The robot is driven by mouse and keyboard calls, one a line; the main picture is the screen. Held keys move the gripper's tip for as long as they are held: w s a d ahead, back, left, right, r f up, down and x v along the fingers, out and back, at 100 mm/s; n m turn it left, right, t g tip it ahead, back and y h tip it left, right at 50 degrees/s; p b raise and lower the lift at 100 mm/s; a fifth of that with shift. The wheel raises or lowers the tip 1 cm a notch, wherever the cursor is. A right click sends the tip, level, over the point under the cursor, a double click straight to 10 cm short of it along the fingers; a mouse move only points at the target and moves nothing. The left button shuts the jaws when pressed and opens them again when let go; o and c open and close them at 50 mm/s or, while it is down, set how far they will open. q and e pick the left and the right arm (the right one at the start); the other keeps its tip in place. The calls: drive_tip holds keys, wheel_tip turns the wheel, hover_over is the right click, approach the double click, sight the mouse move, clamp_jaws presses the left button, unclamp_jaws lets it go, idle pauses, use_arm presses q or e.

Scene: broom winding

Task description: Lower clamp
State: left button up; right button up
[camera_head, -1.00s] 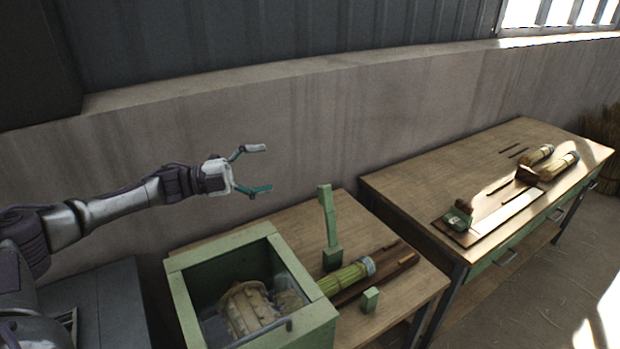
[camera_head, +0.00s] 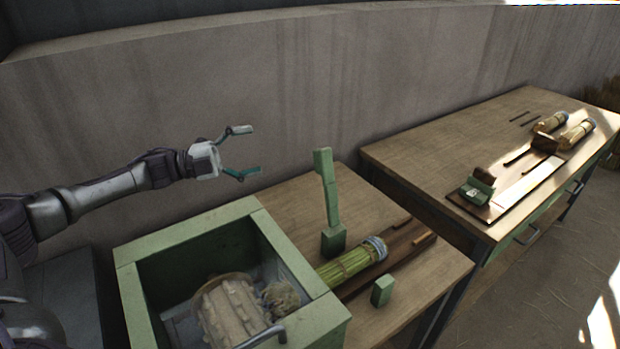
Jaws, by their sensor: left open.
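A green clamp (camera_head: 328,200) stands on the near wooden table, its long arm raised upright from a dark green block. A bundle of green straw (camera_head: 350,263) with a pale band at its end lies beside the clamp's foot, on a dark wooden board. A small green block (camera_head: 382,291) stands on the near side of the bundle. My left gripper (camera_head: 241,152) is open and empty, in the air to the left of the clamp's top and apart from it. My right gripper is not in view.
A green open-topped box (camera_head: 131,286) with a pale ribbed drum (camera_head: 230,312) inside stands left of the bundle. A second table (camera_head: 430,155) at the right holds a wooden jig and two straw bundles (camera_head: 575,134). A concrete wall (camera_head: 300,90) runs behind.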

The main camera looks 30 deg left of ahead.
use_arm(q)
drive_tip(key=b, duration=0.5)
approach(315, 163)
drive_tip(key=p+x, duration=0.2)
drive_tip(key=x, duration=0.7)
drive_tip(key=shift+w, duration=0.1)
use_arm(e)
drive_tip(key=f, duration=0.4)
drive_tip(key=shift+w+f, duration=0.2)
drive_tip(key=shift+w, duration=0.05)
